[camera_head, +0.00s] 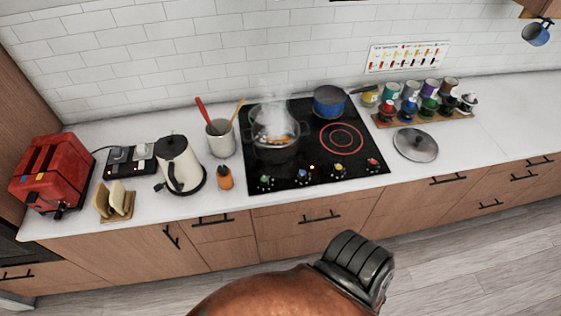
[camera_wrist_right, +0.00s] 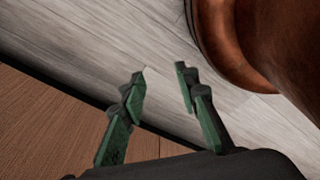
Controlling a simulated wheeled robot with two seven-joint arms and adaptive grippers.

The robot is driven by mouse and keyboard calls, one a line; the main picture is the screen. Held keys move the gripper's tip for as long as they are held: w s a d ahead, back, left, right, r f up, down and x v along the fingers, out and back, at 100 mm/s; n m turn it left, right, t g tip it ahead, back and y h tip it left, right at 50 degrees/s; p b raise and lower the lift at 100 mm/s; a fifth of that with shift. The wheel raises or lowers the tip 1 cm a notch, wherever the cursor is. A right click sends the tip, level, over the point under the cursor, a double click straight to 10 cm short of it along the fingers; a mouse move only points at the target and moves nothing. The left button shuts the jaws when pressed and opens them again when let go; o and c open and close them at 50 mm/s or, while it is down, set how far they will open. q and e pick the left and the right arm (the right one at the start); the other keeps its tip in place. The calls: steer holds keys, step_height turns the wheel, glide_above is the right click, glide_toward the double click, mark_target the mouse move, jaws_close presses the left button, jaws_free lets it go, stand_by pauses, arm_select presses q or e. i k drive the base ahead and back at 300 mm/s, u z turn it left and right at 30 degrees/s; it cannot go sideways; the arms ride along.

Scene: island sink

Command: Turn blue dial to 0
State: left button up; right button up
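The blue dial (camera_head: 303,176) is one of several small dials along the front edge of the black cooktop (camera_head: 285,184). It sits between a green dial (camera_head: 266,181) and a yellow dial (camera_head: 338,170), with a red dial (camera_head: 373,163) at the far right. It is too small to read its setting. My right gripper (camera_wrist_right: 160,72) is open and empty in the right wrist view, over the floor beside wooden cabinetry, away from the dial. My left gripper is not in view.
A steaming glass pot (camera_head: 275,140) stands on the cooktop's left side, behind the dials. A blue pan (camera_head: 329,102) stands at the back, near a glowing red burner (camera_head: 341,139). An orange bottle (camera_head: 225,178) and a lid (camera_head: 415,145) flank the cooktop.

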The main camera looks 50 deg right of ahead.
mark_target(303, 174)
steer(key=z, duration=0.4)
steer(key=i, duration=0.6)
steer(key=z, duration=0.65)
